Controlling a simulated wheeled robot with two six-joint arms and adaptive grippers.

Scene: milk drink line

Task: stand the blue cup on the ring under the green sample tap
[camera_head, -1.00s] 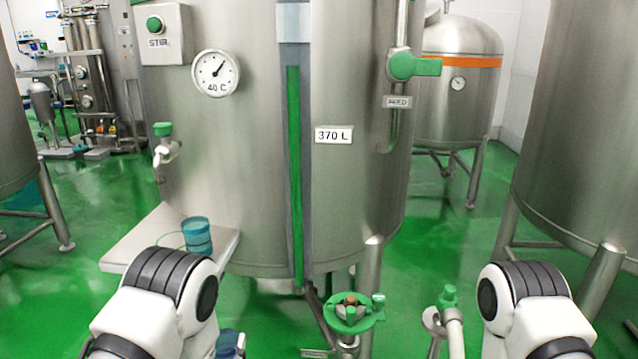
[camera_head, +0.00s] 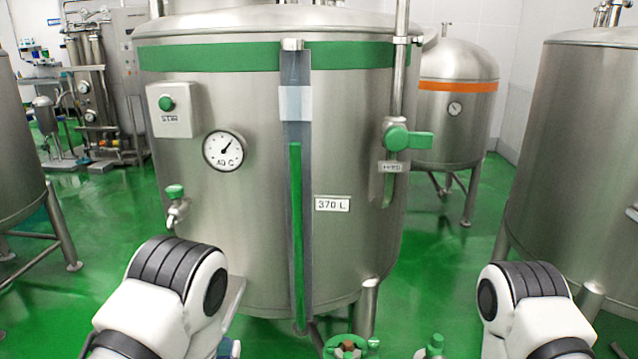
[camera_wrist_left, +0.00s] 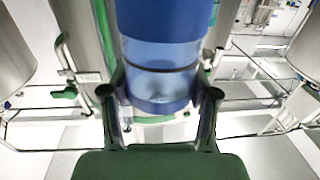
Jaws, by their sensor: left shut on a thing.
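My left gripper (camera_wrist_left: 161,98) is shut on the blue cup (camera_wrist_left: 165,62), a see-through blue cup with darker blue bands, in the left wrist view. In the head view my left arm hides most of that gripper, and only a bit of blue shows at the lower edge beside the arm. The green sample tap (camera_head: 175,203) sticks out of the tank's left side, above and behind my left arm. The shelf (camera_head: 235,293) under it shows only as a strip at its right end. The ring is hidden behind my arm. My right gripper is out of view.
The big steel tank (camera_head: 260,240) fills the middle, with a dial (camera_head: 223,151), a level tube (camera_head: 295,220) and a green-handled feed valve (camera_head: 407,139). Green-handled fittings (camera_head: 347,348) stand low in front. Another tank (camera_head: 575,150) stands at the right. Green floor is open between the tanks.

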